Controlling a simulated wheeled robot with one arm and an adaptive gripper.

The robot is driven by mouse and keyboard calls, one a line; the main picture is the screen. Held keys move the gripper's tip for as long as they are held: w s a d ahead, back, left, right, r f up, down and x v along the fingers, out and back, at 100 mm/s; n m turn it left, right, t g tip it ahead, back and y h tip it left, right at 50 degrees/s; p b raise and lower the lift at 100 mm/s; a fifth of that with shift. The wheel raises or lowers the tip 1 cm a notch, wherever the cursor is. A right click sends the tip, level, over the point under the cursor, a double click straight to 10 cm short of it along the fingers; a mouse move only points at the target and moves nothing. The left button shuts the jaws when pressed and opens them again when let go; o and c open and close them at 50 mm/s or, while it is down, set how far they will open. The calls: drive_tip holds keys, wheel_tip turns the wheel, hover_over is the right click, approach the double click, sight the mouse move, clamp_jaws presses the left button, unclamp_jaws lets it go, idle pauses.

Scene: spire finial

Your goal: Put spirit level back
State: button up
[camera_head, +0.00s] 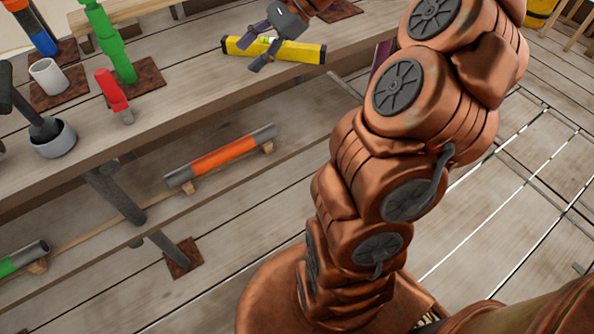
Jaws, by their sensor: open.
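The yellow spirit level (300,53) lies flat on the wooden bench top, near its front edge, with black end caps and a greenish vial near the middle. My gripper (262,52) is at the left part of the level, its dark fingers spread. One finger reaches down in front of the level and the other shows over its top left. The fingers are open, and I cannot tell whether they touch the level. My arm comes in from the right and its wrist is cut off by the top edge.
The bench (200,110) also holds a red-handled tool (112,91), a green tool (115,50), a white cup (48,76) and a grey pot (55,140). An orange-and-grey tube (222,153) rests on wooden supports below. Bench top right of the red-handled tool is clear.

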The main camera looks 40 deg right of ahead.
drive_tip(key=s+a+f+n+g+h, duration=0.1)
drive_tip(key=s+a+f+n+g, duration=0.1)
drive_tip(key=s+a+n, duration=0.4)
drive_tip(key=s+a+f+n+g+h, duration=0.25)
drive_tip(key=s+a, duration=0.25)
drive_tip(key=a, duration=0.3)
drive_tip(key=s+f+n+g+h, duration=0.1)
drive_tip(key=s+f+n+h, duration=0.1)
drive_tip(key=s+n, duration=0.3)
drive_tip(key=s+d+f+n+g+h, duration=0.1)
drive_tip(key=s+f+n+h, duration=0.2)
drive_tip(key=s, duration=1.1)
drive_tip(key=shift+s+d+f+n+g, duration=0.15)
drive_tip(key=shift+f+n+g, duration=0.2)
drive_tip(key=shift+f+n, duration=0.65)
drive_tip(key=shift+r+n, duration=0.25)
wheel_tip(320, 180, up, 17)
drive_tip(key=w+t+p, duration=0.1)
drive_tip(key=p, duration=1.4)
drive_tip(key=shift+w+p, duration=0.15)
drive_tip(key=shift+p, duration=0.15)
